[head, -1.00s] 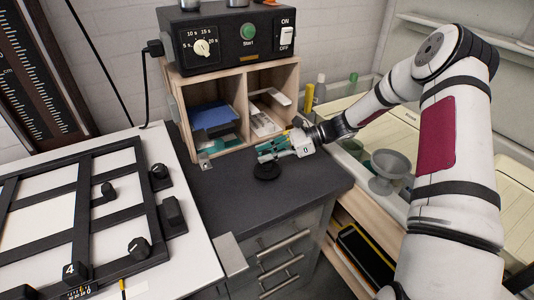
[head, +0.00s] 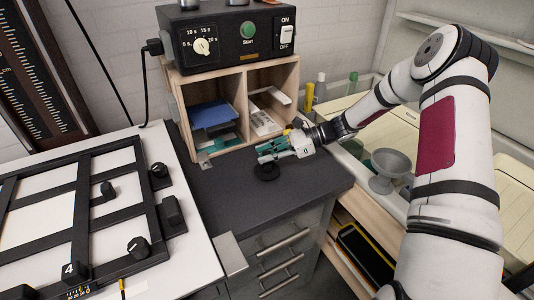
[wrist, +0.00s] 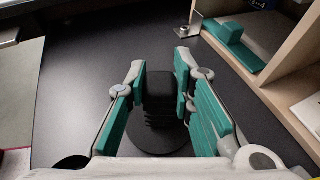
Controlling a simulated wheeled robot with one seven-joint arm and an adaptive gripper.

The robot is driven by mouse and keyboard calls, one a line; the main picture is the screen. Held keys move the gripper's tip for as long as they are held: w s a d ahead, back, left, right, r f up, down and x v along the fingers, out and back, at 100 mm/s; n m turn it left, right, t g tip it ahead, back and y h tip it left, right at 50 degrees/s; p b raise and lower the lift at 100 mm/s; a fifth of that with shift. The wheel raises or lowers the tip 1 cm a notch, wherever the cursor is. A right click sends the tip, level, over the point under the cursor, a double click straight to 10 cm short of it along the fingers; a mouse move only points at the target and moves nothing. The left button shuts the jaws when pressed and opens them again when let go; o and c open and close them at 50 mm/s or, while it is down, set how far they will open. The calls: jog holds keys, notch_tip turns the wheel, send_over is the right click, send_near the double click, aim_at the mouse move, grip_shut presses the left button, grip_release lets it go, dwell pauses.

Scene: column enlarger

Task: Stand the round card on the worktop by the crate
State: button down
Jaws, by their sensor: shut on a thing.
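The round card (head: 267,172) is a flat black disc low on the dark worktop (head: 245,205), in front of the wooden crate (head: 246,105). In the wrist view its black ribbed upright grip (wrist: 158,98) rises between my teal finger pads, and the disc (wrist: 160,140) lies flat below. My gripper (head: 268,152) is shut on this grip, and it also shows in the wrist view (wrist: 160,85). The disc appears to be on or very close to the worktop; I cannot tell whether it touches. My gripper hides part of it in the head view.
A black timer box (head: 230,35) stands on the crate, which holds blue and white items. A white baseboard with a black frame easel (head: 85,205) lies at left. A grey funnel-like cup (head: 390,165) stands at right. The worktop's front is clear.

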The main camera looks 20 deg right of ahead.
jog(key=shift+f, duration=0.3)
dwell(0.4)
jog(key=c, duration=1.3)
grip_release()
jog(key=shift+d, duration=0.1)
jog(key=shift+v, duration=3.95)
jog(key=v, duration=1.2)
jog(key=shift+s+r, duration=0.1)
